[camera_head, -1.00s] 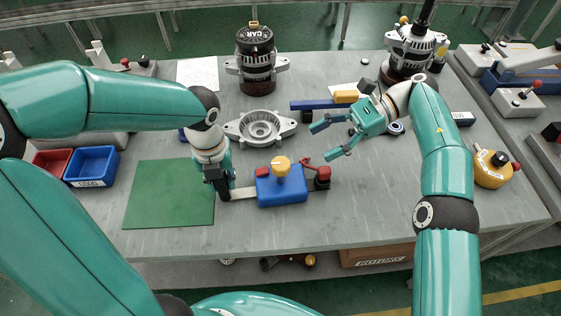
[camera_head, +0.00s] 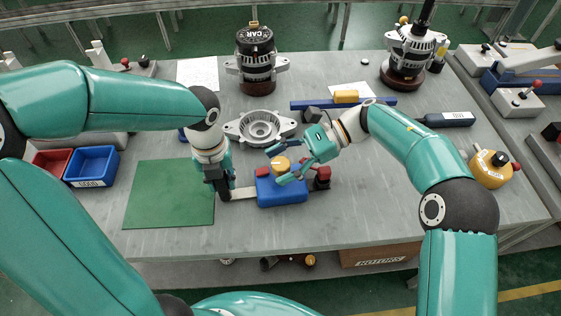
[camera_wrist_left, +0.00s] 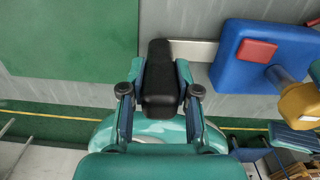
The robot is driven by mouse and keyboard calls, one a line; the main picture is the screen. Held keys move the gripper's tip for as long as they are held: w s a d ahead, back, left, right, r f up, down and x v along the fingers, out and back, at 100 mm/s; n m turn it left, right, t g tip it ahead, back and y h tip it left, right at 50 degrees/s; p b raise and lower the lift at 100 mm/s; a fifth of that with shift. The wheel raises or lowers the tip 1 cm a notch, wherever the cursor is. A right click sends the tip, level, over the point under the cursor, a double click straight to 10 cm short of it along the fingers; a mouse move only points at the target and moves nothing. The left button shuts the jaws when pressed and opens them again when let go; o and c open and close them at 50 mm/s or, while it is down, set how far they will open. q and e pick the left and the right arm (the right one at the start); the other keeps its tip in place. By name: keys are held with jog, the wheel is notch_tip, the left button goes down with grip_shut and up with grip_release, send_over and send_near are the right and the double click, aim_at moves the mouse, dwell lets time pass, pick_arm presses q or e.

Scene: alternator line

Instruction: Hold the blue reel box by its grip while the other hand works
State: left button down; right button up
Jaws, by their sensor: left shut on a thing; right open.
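The blue reel box (camera_head: 283,193) lies on the grey table, with a yellow knob (camera_head: 281,163) on top and a red part (camera_head: 322,173) at its right end. A flat metal bar joins its left side to a black grip (camera_head: 224,192). My left gripper (camera_head: 217,188) is shut on that grip; in the left wrist view the grip (camera_wrist_left: 161,80) sits between the fingers. The blue box (camera_wrist_left: 262,65) shows at the upper right there. My right gripper (camera_head: 282,164) is open around or just above the yellow knob; whether it touches is unclear.
A green mat (camera_head: 168,195) lies left of the box. Red and blue bins (camera_head: 92,165) stand further left. A metal alternator housing (camera_head: 261,127) lies behind the box, and a blue bar with a yellow block (camera_head: 345,97) behind to the right. The table's right front is clear.

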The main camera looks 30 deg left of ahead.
jog(key=c, duration=1.2)
jog(key=shift+o, duration=0.2)
jog(key=shift+m+t+y, duration=0.3)
jog(key=shift+m, duration=0.1)
jog(key=m+t+y, duration=0.1)
jog(key=m+t, duration=0.1)
jog(key=t, duration=0.1)
jog(key=m+t+y, duration=0.2)
jog(key=m, duration=0.1)
jog(key=shift+r+t, duration=0.1)
jog(key=shift+t, duration=0.3)
jog(key=m+t, duration=0.5)
jog(key=shift+s+a+t, duration=0.1)
jog(key=shift+a+t, duration=0.05)
jog(key=shift+t, duration=0.25)
jog(key=shift+m+t, duration=0.7)
jog(key=shift+m, duration=0.1)
